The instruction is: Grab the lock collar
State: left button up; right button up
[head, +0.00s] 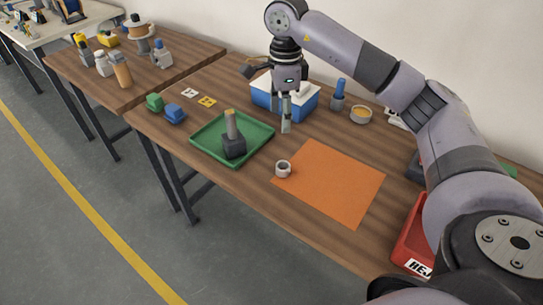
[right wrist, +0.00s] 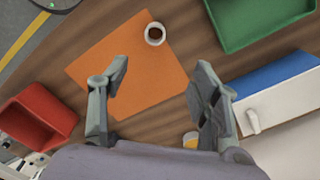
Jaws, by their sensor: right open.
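The lock collar appears to be the small light-grey ring (head: 283,168) with an open top, at the left edge of the orange mat (head: 335,185). In the right wrist view the ring (right wrist: 155,34) shows a dark inside and sits near the mat's corner, beyond my fingertips. My right gripper (head: 285,120) hangs above the table, behind the ring in the head view and apart from it. In the right wrist view its two fingers (right wrist: 160,82) are spread with nothing between them. My left gripper is in neither view.
A green tray (head: 200,146) holding a dark block with an upright post (head: 233,140) lies left of the ring. A blue-and-white box (head: 265,97) stands behind the gripper. A red bin (head: 408,243) is at the front right. The mat is otherwise clear.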

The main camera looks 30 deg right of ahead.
jog(key=f, duration=0.2)
jog(key=p, duration=0.3)
send_over(283, 163)
jog(key=s, duration=0.1)
notch_tip(283, 163, down, 8)
jog(key=shift+s+a+f, duration=0.1)
jog(key=shift+a+f, duration=0.15)
jog(key=shift+f, duration=0.25)
jog(key=shift+s+a+f, duration=0.1)
jog(key=shift+a+f, duration=0.1)
jog(key=shift+f, duration=0.25)
notch_tip(283, 163, down, 4)
jog(key=shift+f+p, duration=0.2)
jog(key=shift+p, duration=0.85)
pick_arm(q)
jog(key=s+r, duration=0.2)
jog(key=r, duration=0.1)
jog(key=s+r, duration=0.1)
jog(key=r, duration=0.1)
pick_arm(e)
jog(key=shift+f, duration=0.3)
jog(key=shift+c, duration=0.3)
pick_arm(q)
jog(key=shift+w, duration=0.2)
pick_arm(e)
jog(key=c, duration=1.2)
jog(key=shift+r, duration=0.1)
